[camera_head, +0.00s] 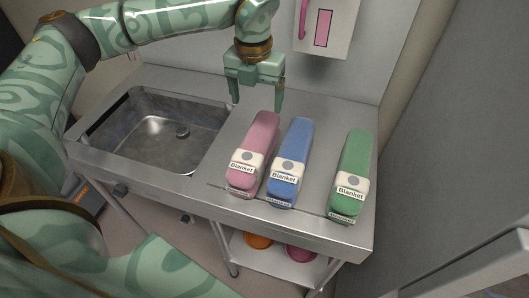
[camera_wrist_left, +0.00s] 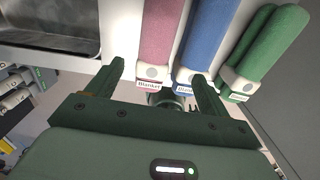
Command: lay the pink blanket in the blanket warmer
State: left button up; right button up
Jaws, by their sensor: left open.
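The pink blanket (camera_head: 261,134) is a rolled bundle with a white "Blanket" label, lying on the steel counter just right of the sink. It also shows at the top of the left wrist view (camera_wrist_left: 160,32). My left gripper (camera_head: 257,103) is open and empty, above the counter near the far end of the pink blanket. In the left wrist view its fingers (camera_wrist_left: 158,70) point toward the labelled ends of the pink and blue blankets, apart from both as far as I can tell. I cannot clearly identify the blanket warmer. My right gripper is not in view.
A blue blanket (camera_head: 292,145) lies close beside the pink one; a green blanket (camera_head: 353,165) lies farther right. The sink (camera_head: 155,145) is at the left. A white wall box (camera_head: 343,28) with a pink panel hangs behind. Bare counter separates blue and green.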

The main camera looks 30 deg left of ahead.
aim_at(256, 140)
pick_arm(q)
jog(key=f, duration=0.3)
jog(key=f+b, duration=0.1)
jog(key=f, duration=0.2)
jog(key=f+b, duration=0.1)
jog(key=f, duration=0.3)
jog(key=shift+s+f, duration=0.1)
jog(key=shift+s, duration=0.15)
jog(key=shift+f, duration=0.85)
jog(key=f+b, duration=0.1)
jog(key=f, duration=0.3)
jog(key=shift+w+a+f+b, duration=0.2)
jog(key=shift+f+b, duration=0.1)
jog(key=shift+b, duration=0.1)
jog(key=shift+r, duration=0.1)
jog(key=c, duration=1.3)
